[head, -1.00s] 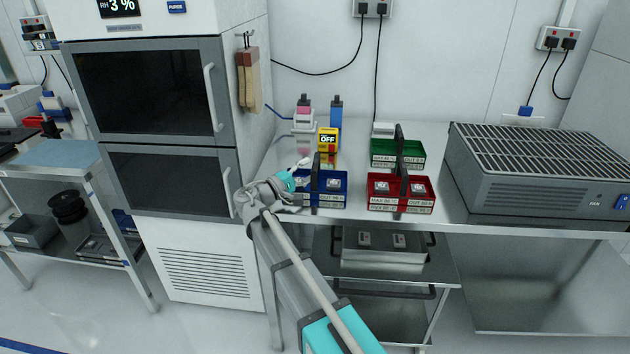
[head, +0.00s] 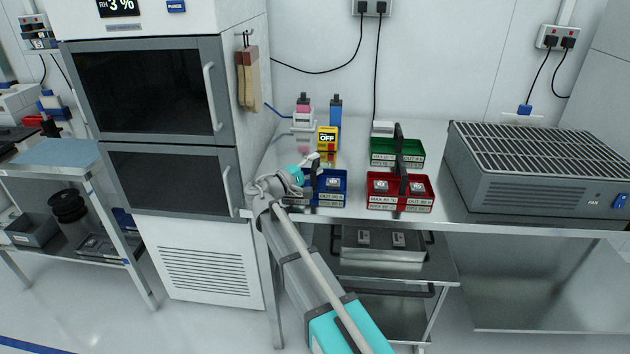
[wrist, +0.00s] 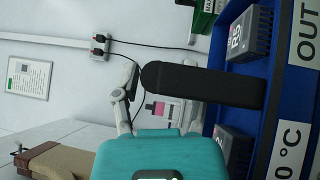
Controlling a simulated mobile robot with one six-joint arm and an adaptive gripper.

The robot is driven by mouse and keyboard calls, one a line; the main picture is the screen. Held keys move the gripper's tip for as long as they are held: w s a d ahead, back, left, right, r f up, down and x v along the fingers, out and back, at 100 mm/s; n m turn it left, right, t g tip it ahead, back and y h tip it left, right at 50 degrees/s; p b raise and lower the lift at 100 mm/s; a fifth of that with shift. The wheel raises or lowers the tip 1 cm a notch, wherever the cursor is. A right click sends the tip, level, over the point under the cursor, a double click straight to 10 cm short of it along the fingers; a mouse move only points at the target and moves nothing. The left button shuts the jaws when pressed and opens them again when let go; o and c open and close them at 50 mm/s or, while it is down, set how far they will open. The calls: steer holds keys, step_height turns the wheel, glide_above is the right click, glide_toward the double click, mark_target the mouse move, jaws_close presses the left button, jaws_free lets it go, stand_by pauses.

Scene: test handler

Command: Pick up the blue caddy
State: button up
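The blue caddy (head: 328,201) stands on the bench with grey devices inside and an upright black handle. My gripper (head: 312,161) is at its left side, close to the handle (head: 314,178). In the wrist view the black handle (wrist: 205,85) lies across the middle, in front of part of my gripper (wrist: 158,85). The fingers look spread apart, and the far right one is mostly hidden behind the handle. Whether they touch the handle is not clear. The caddy's blue wall (wrist: 292,100) with its white labels fills the right edge there.
A red caddy (head: 400,206) is right of the blue one, with a green caddy (head: 410,160) behind it. A yellow OFF sign unit (head: 327,140) and bottles stand behind. A grey fan unit (head: 540,190) fills the bench's right; a dry cabinet (head: 165,150) stands left.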

jaws_close()
steer(key=shift+r, duration=0.1)
stand_by(0.3)
steer(key=shift+r+p, duration=0.9)
steer(key=shift+p, duration=0.15)
steer(key=s+a+r+p, duration=0.1)
steer(key=s+r+p, duration=1)
steer(key=s, duration=0.3)
